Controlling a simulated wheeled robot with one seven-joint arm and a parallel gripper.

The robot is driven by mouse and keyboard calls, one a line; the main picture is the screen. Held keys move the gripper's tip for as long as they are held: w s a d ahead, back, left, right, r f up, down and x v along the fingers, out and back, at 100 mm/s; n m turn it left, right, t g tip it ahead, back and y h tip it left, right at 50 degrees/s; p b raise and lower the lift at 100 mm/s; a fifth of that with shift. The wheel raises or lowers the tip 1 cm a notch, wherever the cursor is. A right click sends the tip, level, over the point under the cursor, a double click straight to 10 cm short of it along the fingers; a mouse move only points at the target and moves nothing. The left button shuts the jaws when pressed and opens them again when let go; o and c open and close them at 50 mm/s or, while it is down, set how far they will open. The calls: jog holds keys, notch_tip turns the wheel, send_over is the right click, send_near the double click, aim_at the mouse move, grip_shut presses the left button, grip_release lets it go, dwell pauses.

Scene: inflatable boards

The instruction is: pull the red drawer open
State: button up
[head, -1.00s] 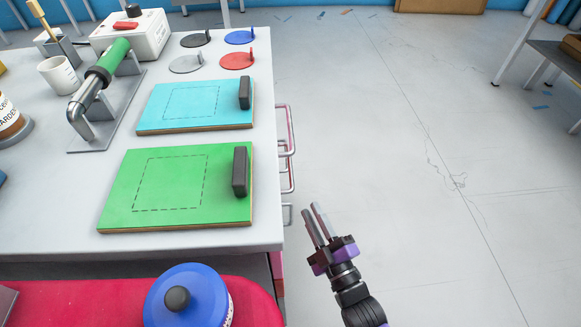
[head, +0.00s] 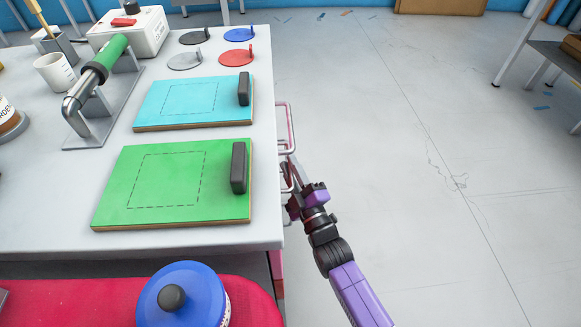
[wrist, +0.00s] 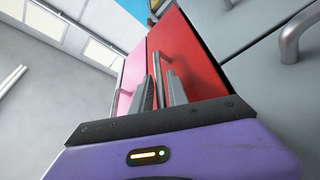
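The red drawer (wrist: 195,55) shows its red front in the wrist view, beside a pink drawer front (wrist: 131,78). A thin grey bar (wrist: 158,78), apparently the red drawer's handle, stands between my gripper's fingers (wrist: 160,92). I cannot tell whether the fingers touch it. My gripper looks open, with one finger on each side of the bar. In the head view my gripper (head: 290,178) is at the bench's right side, beside the handles there. The drawer fronts are almost edge-on in that view, and my gripper partly hides the lower handles.
The white bench top (head: 60,215) carries a green board (head: 170,185), a cyan board (head: 190,102) and a green-handled tool (head: 95,85). A blue-lidded tub (head: 185,295) stands on a red surface in front. A grey-handled front (wrist: 291,45) is at the wrist view's right.

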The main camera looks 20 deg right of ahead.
jog(key=shift+w, duration=0.1)
grip_shut()
dwell(1.4)
